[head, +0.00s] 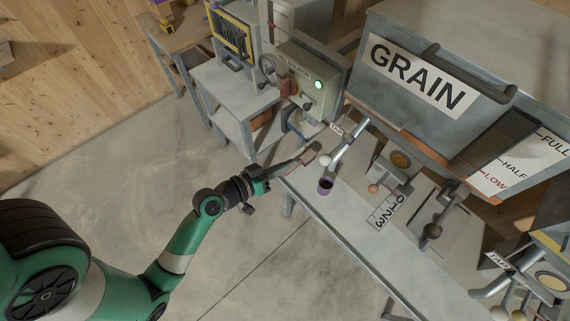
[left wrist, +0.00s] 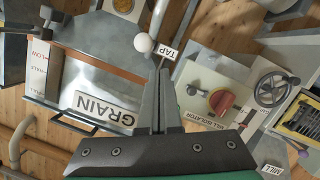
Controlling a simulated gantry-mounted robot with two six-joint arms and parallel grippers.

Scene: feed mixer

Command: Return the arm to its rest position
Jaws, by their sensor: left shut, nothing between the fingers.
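My left arm, green and black, reaches from the lower left in the head view. Its gripper (head: 299,162) points to the right over the near edge of the metal bench (head: 345,235). In the left wrist view the two dark fingers (left wrist: 164,68) are together with nothing between them. A white ball knob (head: 324,160) on the tap lever is just beyond the fingertips; it also shows in the left wrist view (left wrist: 144,43), left of the fingertips. I cannot tell the exact gap. My right gripper is in neither view.
A grey GRAIN hopper (head: 480,50) hangs over the bench. A dark purple cup (head: 325,186) stands near the bench edge. The concrete floor (head: 120,150) at left is open.

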